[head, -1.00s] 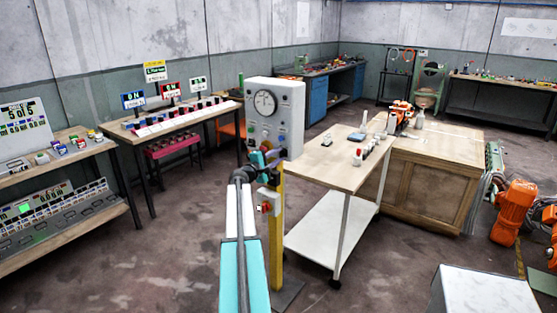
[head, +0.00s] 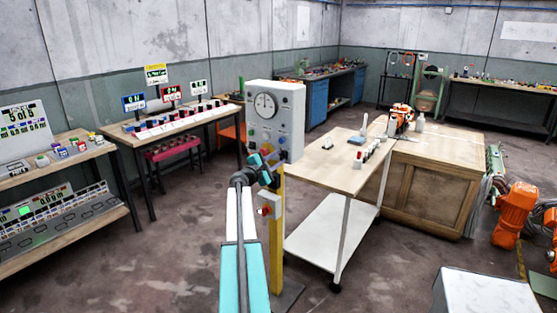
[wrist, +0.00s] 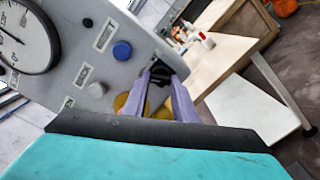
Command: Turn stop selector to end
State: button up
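A grey control box (head: 290,115) with a round dial stands on a yellow post (head: 276,245). My gripper (head: 266,165) is at the lower part of its front in the head view and hides what lies behind it. In the wrist view the box face (wrist: 85,60) shows a blue knob (wrist: 122,50) and a grey knob (wrist: 96,90). My two pale purple fingers (wrist: 162,88) reach toward a black part (wrist: 160,72) at the box's lower edge, likely the selector. The black part lies between the fingertips. I cannot tell whether they touch it or grip it.
A small box with a red button (head: 265,210) sits on the post below my gripper. A wooden-topped trolley (head: 330,172) stands close on the right. A bench with signs and switches (head: 190,118) is at the back left. The floor left of the post is clear.

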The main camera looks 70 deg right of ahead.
jog(key=o, duration=0.4)
jog(key=shift+a+f, duration=0.1)
jog(key=shift+f, duration=0.1)
jog(key=shift+r, duration=0.1)
jog(key=shift+b+v, duration=1.65)
jog(key=shift+v, duration=5.25)
jog(key=shift+w, duration=0.1)
